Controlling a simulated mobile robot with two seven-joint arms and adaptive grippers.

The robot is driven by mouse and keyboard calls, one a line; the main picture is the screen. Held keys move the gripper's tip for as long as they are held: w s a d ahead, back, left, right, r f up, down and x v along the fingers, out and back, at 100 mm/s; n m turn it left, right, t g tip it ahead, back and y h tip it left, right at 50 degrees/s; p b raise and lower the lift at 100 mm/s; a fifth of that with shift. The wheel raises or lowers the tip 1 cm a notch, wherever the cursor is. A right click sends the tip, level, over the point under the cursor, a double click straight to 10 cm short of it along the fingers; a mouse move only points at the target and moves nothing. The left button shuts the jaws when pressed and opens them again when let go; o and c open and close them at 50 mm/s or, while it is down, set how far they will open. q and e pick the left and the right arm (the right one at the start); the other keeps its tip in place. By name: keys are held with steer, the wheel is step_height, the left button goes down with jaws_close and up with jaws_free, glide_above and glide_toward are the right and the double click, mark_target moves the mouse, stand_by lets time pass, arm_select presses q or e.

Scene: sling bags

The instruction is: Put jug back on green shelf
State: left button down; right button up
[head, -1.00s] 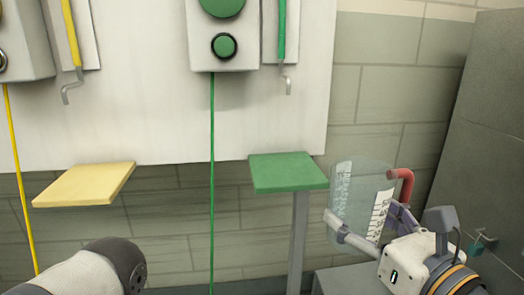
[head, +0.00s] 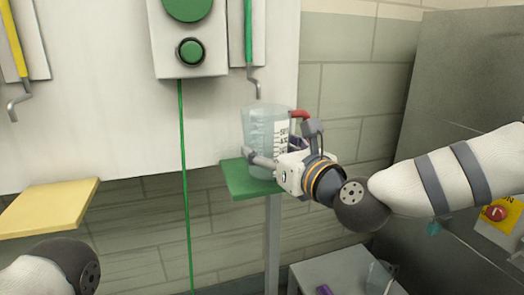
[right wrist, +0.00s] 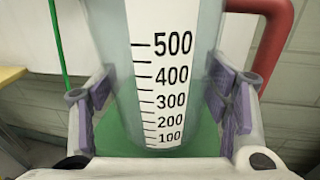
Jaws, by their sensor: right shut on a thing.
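The clear jug (head: 262,128) with a red handle and a white measuring scale is upright at the green shelf (head: 240,186). My right gripper (head: 270,164) is shut on the jug from the right side. In the right wrist view the jug (right wrist: 165,70) stands between the purple-padded fingers (right wrist: 163,105), with the green shelf under and behind it. I cannot tell whether the jug's base touches the shelf. My left gripper is not in view; only part of my left arm shows at lower left.
A yellow shelf (head: 48,207) is at the left. A green button box (head: 188,40), a green cord (head: 184,180) and a metal hook (head: 254,82) are on the white panel. A grey box (head: 335,270) with another clear vessel (head: 379,277) is below right.

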steer(key=x, duration=0.3)
steer(key=shift+w+a, duration=0.2)
steer(key=shift+w, duration=0.1)
steer(key=shift+s+f, duration=0.1)
steer(key=shift+f, duration=0.5)
steer(key=shift+d, duration=0.1)
steer(key=shift+f, duration=0.2)
steer(key=o, duration=1.1)
steer(key=shift+f, duration=0.15)
steer(key=o, duration=0.5)
steer(key=shift+c, duration=0.2)
